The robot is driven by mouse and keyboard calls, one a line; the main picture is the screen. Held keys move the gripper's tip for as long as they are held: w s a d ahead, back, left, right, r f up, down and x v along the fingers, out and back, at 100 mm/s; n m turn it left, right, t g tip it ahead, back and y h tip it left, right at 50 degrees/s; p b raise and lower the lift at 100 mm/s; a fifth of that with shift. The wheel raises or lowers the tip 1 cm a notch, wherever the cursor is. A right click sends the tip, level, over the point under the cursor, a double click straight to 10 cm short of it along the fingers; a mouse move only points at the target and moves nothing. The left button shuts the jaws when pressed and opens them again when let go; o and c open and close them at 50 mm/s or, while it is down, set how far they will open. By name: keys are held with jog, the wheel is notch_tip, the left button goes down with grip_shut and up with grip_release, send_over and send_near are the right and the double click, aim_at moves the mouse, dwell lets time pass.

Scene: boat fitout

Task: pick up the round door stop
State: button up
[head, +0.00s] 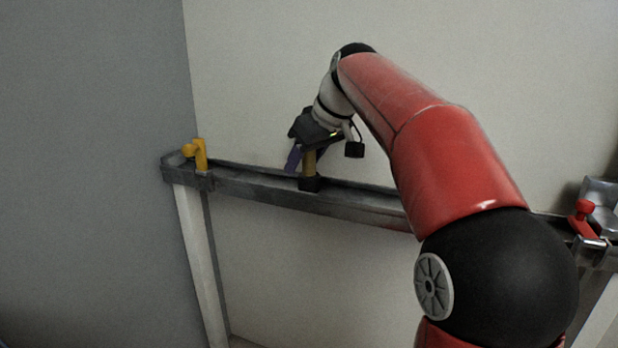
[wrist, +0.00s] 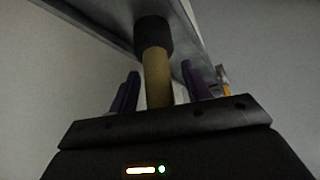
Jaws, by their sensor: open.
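The round door stop (head: 309,164) is a brass-coloured cylinder with a black end resting on the narrow grey ledge (head: 255,186). In the wrist view its brass shaft (wrist: 156,72) and black end (wrist: 153,36) show clearly. My gripper (head: 306,162) is above the ledge, pointing down at the door stop. Its two purple fingers are open, one on each side of the shaft. In the wrist view the gripper (wrist: 160,72) shows gaps between both fingers and the shaft. The shaft's upper end is hidden by the gripper body.
A yellow bent fitting (head: 198,154) stands at the ledge's left end. A red-handled fitting (head: 583,216) and a grey metal piece (head: 601,196) are at the right end. A pale wall (head: 250,70) rises close behind the ledge, with a grey wall (head: 90,150) on the left.

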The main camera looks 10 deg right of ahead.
grip_shut()
jog(key=shift+r, duration=0.1)
